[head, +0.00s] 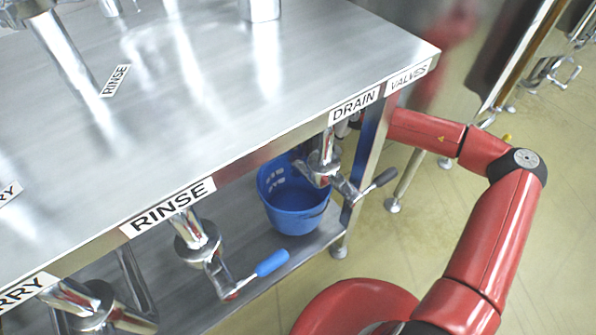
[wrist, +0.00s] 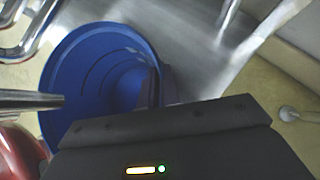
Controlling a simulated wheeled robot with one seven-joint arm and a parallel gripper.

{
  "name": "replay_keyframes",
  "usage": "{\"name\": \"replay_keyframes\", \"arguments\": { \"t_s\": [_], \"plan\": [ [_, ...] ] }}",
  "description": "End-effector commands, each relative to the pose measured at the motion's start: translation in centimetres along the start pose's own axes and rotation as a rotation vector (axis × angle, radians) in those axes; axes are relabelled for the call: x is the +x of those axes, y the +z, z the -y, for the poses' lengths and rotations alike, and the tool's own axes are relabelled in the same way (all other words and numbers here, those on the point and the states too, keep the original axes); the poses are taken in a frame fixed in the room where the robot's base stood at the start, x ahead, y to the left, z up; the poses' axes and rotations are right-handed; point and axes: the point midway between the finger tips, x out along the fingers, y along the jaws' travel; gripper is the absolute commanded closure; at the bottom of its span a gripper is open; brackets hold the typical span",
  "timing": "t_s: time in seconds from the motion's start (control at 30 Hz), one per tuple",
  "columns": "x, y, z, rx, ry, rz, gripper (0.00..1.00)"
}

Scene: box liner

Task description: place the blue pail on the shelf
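The blue pail (head: 290,208) stands upright on the lower metal shelf (head: 255,250) under the steel table, near its right end. It is partly hidden by the drain valve in front of it. In the wrist view the pail (wrist: 95,75) shows its open, empty inside, with its rim close to my gripper (wrist: 165,135). A dark part of my gripper overlaps the right side of the rim. My gripper is hidden behind the table in the head view. Its fingertips are not clear, so I cannot tell whether it grips the rim.
The steel table top (head: 200,90) overhangs the shelf. The drain valve (head: 325,165) with a dark handle and the rinse valve (head: 205,250) with a blue handle stick out in front. A table leg (head: 365,160) stands between my arm and the pail. Open floor (head: 540,200) lies to the right.

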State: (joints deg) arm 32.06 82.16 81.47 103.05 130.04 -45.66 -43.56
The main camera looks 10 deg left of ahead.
Motion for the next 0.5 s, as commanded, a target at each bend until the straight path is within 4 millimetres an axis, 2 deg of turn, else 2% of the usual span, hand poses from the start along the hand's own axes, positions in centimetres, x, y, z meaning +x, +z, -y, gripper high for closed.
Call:
{"name": "replay_keyframes", "arguments": {
  "t_s": [0.1,0.33,0.5],
  "plan": [
    [1.4,-1.4,0.2,0.001,0.000,0.001,1.00],
    [2.6,-2.6,0.3,0.001,0.000,0.000,1.00],
    [4.3,-4.3,0.6,0.003,0.001,0.000,1.00]
  ]
}}
